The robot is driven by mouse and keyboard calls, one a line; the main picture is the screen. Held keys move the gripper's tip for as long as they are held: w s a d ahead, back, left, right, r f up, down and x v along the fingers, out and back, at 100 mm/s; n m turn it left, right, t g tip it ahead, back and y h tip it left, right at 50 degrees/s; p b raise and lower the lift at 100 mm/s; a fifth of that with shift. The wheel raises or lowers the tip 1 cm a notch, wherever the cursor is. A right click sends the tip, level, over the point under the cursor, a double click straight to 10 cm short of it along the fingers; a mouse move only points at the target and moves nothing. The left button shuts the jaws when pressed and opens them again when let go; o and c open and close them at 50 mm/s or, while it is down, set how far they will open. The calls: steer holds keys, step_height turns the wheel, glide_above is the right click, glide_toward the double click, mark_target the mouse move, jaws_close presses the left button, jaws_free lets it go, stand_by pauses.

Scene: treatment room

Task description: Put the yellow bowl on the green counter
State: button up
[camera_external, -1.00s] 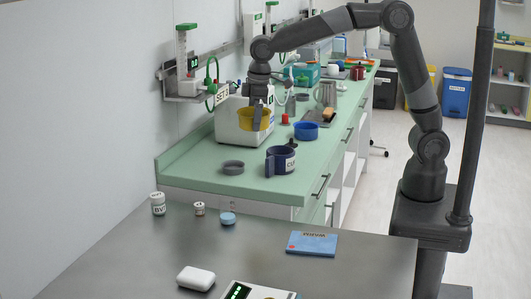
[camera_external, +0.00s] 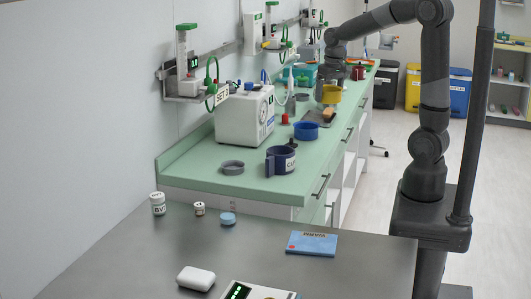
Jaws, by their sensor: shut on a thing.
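The yellow bowl (camera_external: 331,95) is held by my gripper (camera_external: 331,84) above the green counter, toward its far half and near its right edge. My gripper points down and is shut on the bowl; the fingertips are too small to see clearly. The green counter (camera_external: 196,186) runs from the near left to the back along the wall. The bowl looks raised over the area by the wooden-brown item, but I cannot tell its exact height.
A grey table (camera_external: 130,262) is in front. The counter's near end has free room.

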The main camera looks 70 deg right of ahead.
step_height(320, 180, down, 5)
glide_above(299, 148)
steer(key=f, duration=0.7)
steer(key=shift+s, duration=0.2)
steer(key=shift+f, duration=1.95)
steer(key=shift+f, duration=0.1)
steer(key=o, duration=0.6)
steer(key=shift+o, duration=0.5)
